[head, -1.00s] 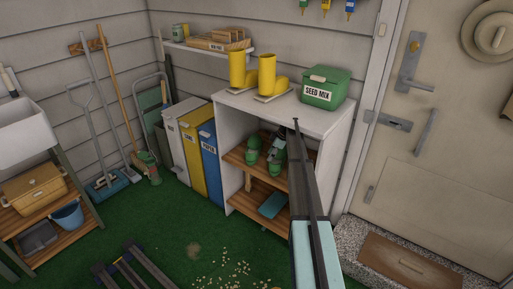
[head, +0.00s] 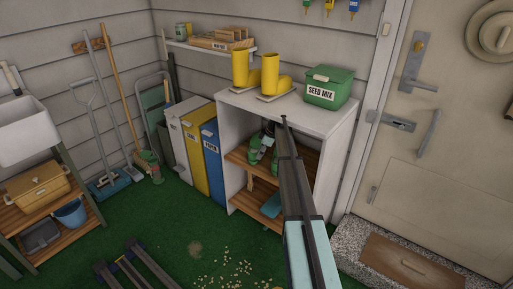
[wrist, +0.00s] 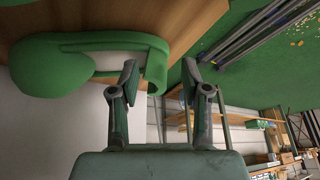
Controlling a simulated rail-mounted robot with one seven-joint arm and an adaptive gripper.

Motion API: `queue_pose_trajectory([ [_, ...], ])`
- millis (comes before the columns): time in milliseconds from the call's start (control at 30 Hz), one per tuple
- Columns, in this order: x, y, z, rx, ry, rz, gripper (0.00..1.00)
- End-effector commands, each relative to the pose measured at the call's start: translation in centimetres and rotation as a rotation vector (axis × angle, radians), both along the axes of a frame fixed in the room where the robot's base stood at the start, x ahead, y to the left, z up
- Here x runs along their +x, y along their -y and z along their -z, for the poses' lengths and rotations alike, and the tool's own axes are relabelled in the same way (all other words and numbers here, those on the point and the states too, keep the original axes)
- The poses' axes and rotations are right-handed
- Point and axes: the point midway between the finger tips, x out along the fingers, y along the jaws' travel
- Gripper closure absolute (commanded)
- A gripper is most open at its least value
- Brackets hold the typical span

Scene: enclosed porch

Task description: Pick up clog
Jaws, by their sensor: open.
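A green clog (wrist: 100,50) fills the upper left of the wrist view, with its rounded toe at the left and its pale opening towards the right. My gripper (wrist: 160,72) is open and empty. Its left fingertip overlaps the opening, and its right fingertip is just beyond the heel end, so the heel wall shows between them. I cannot tell whether either finger touches it. In the head view, green footwear (head: 254,150) sits on the upper wooden shelf of the white cabinet, partly hidden by my arm, and my gripper is hard to make out there.
The white cabinet (head: 338,150) has side walls and a top close around the shelf. Yellow boots (head: 240,72) and a green seed mix box (head: 330,90) stand on top. Tall bins (head: 196,160) stand to the left.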

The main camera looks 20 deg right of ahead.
Motion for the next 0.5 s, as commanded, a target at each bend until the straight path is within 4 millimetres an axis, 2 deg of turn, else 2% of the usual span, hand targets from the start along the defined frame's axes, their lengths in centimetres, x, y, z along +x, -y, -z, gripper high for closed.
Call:
queue_pose_trajectory([
  [167,1.7,-2.6,0.0,0.000,0.000,-0.002,0.53],
  [200,1.8,-2.8,0.6,0.000,-0.002,-0.002,0.53],
  [333,2.1,-3.3,2.3,0.000,0.000,0.000,0.53],
  [500,2.2,-3.4,2.8,0.000,0.000,0.000,0.53],
])
